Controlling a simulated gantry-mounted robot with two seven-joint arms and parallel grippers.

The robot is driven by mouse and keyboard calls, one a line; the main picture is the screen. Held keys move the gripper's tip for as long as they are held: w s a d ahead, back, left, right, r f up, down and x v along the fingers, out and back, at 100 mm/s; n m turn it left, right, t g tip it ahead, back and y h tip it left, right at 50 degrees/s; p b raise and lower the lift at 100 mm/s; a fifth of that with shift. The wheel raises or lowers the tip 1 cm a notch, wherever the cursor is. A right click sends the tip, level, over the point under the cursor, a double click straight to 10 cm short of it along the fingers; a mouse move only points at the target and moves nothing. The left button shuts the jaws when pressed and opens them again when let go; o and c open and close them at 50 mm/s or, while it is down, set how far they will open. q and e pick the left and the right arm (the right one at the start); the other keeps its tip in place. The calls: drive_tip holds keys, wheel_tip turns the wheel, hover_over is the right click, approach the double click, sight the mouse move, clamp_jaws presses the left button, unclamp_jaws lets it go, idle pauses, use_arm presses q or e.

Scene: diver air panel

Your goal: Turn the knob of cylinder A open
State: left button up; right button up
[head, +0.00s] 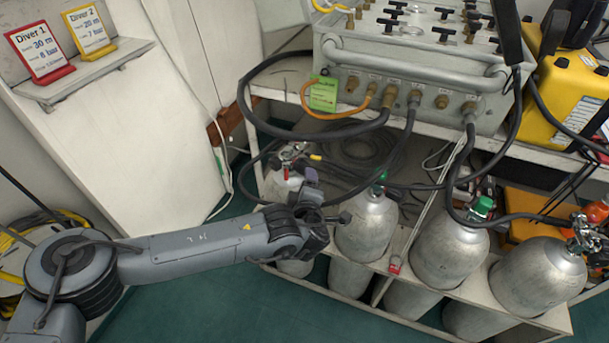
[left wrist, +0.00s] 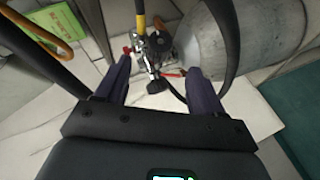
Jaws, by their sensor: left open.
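The leftmost silver cylinder (head: 281,187) stands in the rack under the panel, with its valve (head: 292,153) on top. No letter is readable on it, so I cannot confirm it is cylinder A. In the left wrist view the valve (left wrist: 150,50) has a black knob (left wrist: 158,86), red parts and a yellow-sleeved hose, beside the cylinder's grey body (left wrist: 255,40). My left gripper (head: 308,174) is open close to this valve. In the left wrist view its dark fingers (left wrist: 158,72) lie either side of the valve, with gaps; contact is not visible. My right gripper is out of view.
Black hoses (head: 262,120) loop from the panel (head: 415,95) down over the rack. A green tag (head: 323,95) hangs above the leftmost valve. Diver cards (head: 40,52) stand on a shelf at left.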

sight(303, 167)
use_arm(q)
drive_tip(key=shift+b+x, duration=2.45)
drive_tip(key=shift+x, duration=2.55)
drive_tip(key=c, duration=1)
drive_tip(key=shift+f+b, duration=0.2)
drive_tip(key=shift+b, duration=0.45)
drive_tip(key=n+t+b, duration=0.1)
drive_tip(key=b, duration=0.1)
drive_tip(key=n+t+h+b, duration=0.1)
drive_tip(key=b, duration=0.2)
drive_tip(key=shift+f+t, duration=0.2)
drive_tip(key=shift+t, duration=0.2)
drive_tip(key=shift+r+t+b, duration=0.1)
drive_tip(key=shift+t+b, duration=0.2)
drive_tip(key=shift+b, duration=0.05)
drive_tip(key=shift+s+r+n+t, duration=0.1)
drive_tip(key=shift+n+t, duration=0.8)
drive_tip(key=shift+n, duration=0.1)
